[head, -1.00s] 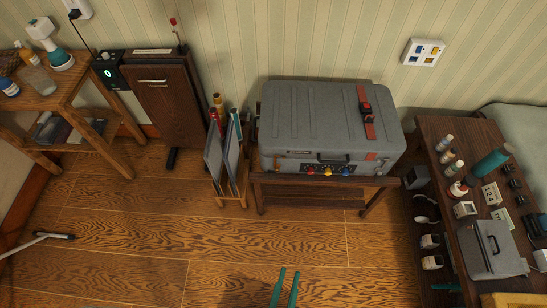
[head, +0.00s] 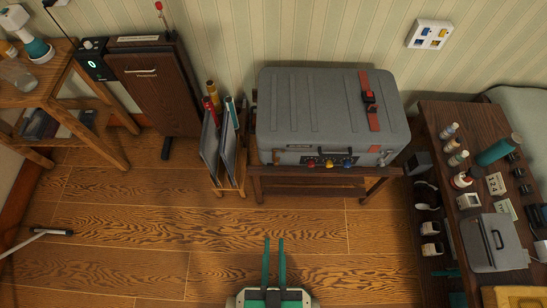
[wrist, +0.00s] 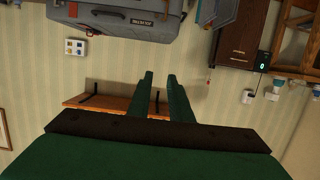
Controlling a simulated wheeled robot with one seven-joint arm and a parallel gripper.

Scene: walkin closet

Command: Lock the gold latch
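A grey ribbed case (head: 320,105) stands closed on a low wooden stand. A small brownish-gold piece (head: 277,157), possibly the gold latch, is at the left of its front face; its locked state is too small to tell. A red strap with a buckle (head: 369,97) crosses the lid at right. Red, yellow and blue knobs (head: 329,163) and a handle are on the front. My gripper (head: 274,242) is in front of and below the case, apart from it, fingers parallel with a gap and empty. The wrist view shows the gripper (wrist: 163,90) and the case (wrist: 115,22) upside down.
A rack of folders (head: 225,150) stands left of the case, beside a dark wooden cabinet (head: 155,90). A dark table (head: 440,180) with bottles and a small grey box (head: 492,243) is at right. The wooden floor in front is clear.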

